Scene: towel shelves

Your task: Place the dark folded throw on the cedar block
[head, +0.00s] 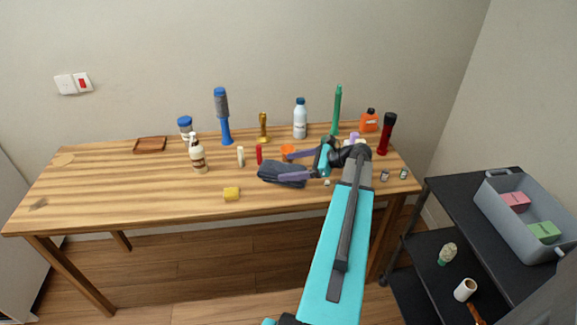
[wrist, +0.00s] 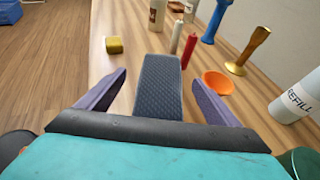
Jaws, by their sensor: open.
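The dark folded throw (head: 280,174) lies on the wooden table right of its middle, a dark grey-blue textured bundle. In the wrist view the throw (wrist: 160,88) runs lengthwise between my fingers. My gripper (head: 284,166) is open, with one purple finger on each side of the throw; the open fingers also show in the wrist view (wrist: 159,77). I see gaps between both fingers and the throw; its near end is hidden behind my gripper body. A flat reddish-brown wooden piece (head: 150,145) at the table's back left looks like the cedar block, with nothing on it.
A yellow sponge (head: 231,194) lies front left of the throw. An orange bowl (head: 288,150), red bottle (head: 259,154) and white pump bottle (head: 198,155) stand nearby. Taller bottles line the back. The table's left front is mostly clear. A dark shelf cart (head: 450,200) stands right.

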